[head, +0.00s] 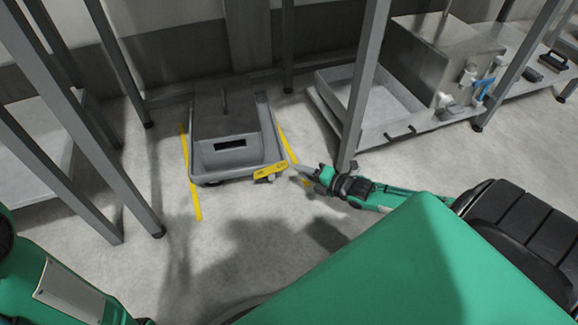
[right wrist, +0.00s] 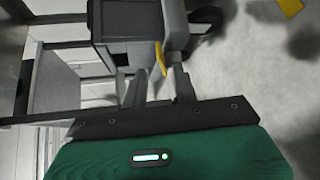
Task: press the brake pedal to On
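The yellow brake pedal (head: 270,171) sits low at the front right corner of a grey wheeled cart (head: 229,158). My right gripper (head: 301,174) is low, just to the right of the pedal in the head view. In the right wrist view, my right gripper (right wrist: 158,80) shows two fingers with a gap between them and nothing held. The pedal (right wrist: 160,58) shows edge-on just beyond the fingertips, near a cart wheel (right wrist: 207,20). I cannot tell whether a finger touches it. My left arm shows at the lower left of the head view; its gripper is not visible.
Yellow floor lines (head: 190,172) flank the cart. A grey frame post (head: 362,85) stands close behind my right gripper. A low tray (head: 340,100) and steel box (head: 440,60) are at the right. The floor in front of the cart is clear.

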